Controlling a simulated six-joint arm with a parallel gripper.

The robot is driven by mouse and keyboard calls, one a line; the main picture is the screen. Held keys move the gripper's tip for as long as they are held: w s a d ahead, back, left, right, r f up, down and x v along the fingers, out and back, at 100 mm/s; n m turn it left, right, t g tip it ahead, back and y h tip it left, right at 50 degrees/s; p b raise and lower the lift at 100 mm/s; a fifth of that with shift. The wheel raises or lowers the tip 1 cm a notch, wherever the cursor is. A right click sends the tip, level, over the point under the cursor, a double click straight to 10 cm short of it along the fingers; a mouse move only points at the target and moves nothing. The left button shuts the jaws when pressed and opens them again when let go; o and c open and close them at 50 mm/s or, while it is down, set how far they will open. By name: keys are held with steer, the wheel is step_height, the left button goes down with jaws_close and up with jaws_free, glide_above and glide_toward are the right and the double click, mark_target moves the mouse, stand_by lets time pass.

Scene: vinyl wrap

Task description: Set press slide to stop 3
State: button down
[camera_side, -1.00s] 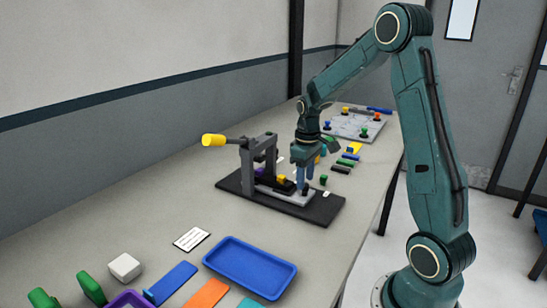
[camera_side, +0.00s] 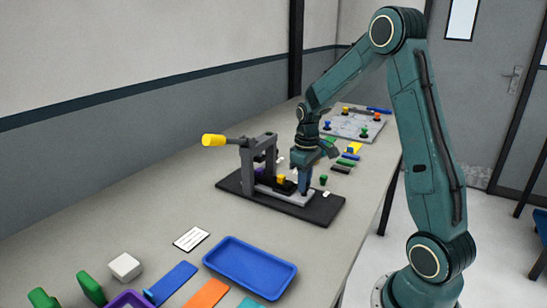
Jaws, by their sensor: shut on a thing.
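The press (camera_side: 247,165) is a dark grey frame with a yellow-ended lever (camera_side: 214,140), standing on a black base plate (camera_side: 322,210). Its light grey slide (camera_side: 284,196) lies on the base and runs out from under the frame.
A blue tray (camera_side: 250,267), a white label card (camera_side: 191,239) and a white block (camera_side: 125,267) lie in front. Several coloured strips (camera_side: 346,162) and a grey board with coloured knobs (camera_side: 352,126) are behind my gripper. A small green peg (camera_side: 323,180) is close on its right.

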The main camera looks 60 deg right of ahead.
mark_target(281, 176)
steer(key=shift+w, duration=4)
steer(key=c, duration=1.2)
jaws_free()
step_height(281, 176, up, 14)
